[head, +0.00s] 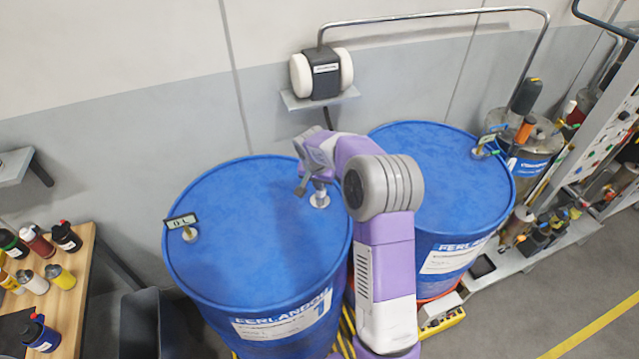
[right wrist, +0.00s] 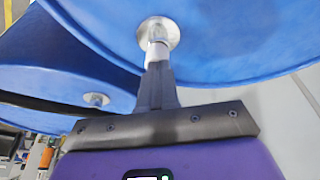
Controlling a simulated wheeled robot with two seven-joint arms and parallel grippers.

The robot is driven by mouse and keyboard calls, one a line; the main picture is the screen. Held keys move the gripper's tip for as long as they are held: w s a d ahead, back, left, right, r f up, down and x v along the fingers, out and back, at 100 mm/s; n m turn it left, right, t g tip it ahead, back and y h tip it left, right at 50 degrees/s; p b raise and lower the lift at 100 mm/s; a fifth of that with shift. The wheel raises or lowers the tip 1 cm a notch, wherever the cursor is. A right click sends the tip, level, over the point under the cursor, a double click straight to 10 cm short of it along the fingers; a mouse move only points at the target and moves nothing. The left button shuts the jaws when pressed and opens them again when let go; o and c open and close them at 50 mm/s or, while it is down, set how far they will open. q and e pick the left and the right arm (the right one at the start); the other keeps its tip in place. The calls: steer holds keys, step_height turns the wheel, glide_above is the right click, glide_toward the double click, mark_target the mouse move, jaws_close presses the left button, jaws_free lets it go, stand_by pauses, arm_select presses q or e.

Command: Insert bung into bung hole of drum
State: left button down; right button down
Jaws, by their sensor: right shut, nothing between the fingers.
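The near blue drum (head: 245,230) stands upright at the left centre in the head view, and its top also shows in the right wrist view (right wrist: 235,35). A silver bung (head: 320,200) with a round flange sits at the right part of its lid, and its flange shows in the right wrist view (right wrist: 158,32). My right gripper (head: 308,188) is shut and empty, at the bung's upright stem. In the right wrist view its fingers (right wrist: 156,72) line up with the stem; whether they touch it I cannot tell. The bung hole itself is hidden. My left gripper is not in view.
A level gauge (head: 181,221) stands on the near drum's left side. A second blue drum (head: 440,165) stands close at the right. A wooden table (head: 75,270) with several bottles is at the left. A shelf (head: 320,98) is on the wall behind.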

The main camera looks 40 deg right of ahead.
steer(key=shift+d+r+p, duration=0.1)
steer(key=shift+r+p, duration=0.8)
steer(key=shift+r, duration=0.5)
steer(key=v, duration=0.7)
steer(key=shift+r, duration=0.2)
steer(key=shift+s, duration=0.1)
